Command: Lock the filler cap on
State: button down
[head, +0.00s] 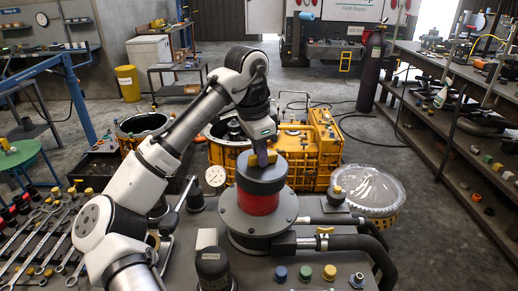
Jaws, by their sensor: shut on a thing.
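The filler cap (261,178) is a dark grey round cap with a yellow piece (252,159) on top. It sits on a red cylindrical neck (259,202) that rises from a grey round flanged base (232,219). My gripper (263,156) comes down from above and is shut on the top of the cap. The fingers partly hide the yellow piece and the grip itself. The cap looks level on the neck, but I cannot tell whether its locking parts are engaged.
Black hoses (345,243) run right from the base. A pressure gauge (215,176) stands to its left, and blue, green and yellow caps (305,272) lie in front. Behind is a yellow transmission housing (317,150). A covered round container (360,189) stands right; wrenches (45,235) lie left.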

jog(key=shift+w+a+f, duration=0.1)
jog(key=shift+a+f, duration=0.05)
jog(key=shift+f, duration=0.45)
jog(key=shift+w+a+f, duration=0.1)
jog(key=shift+f, duration=0.5)
jog(key=shift+w+a+f, duration=0.15)
jog(key=shift+w+f, duration=0.15)
jog(key=shift+s+r, duration=0.2)
jog(key=shift+r, duration=0.15)
jog(key=shift+w, duration=0.1)
jog(key=shift+d+r+p, duration=0.2)
jog(key=shift+p, duration=0.4)
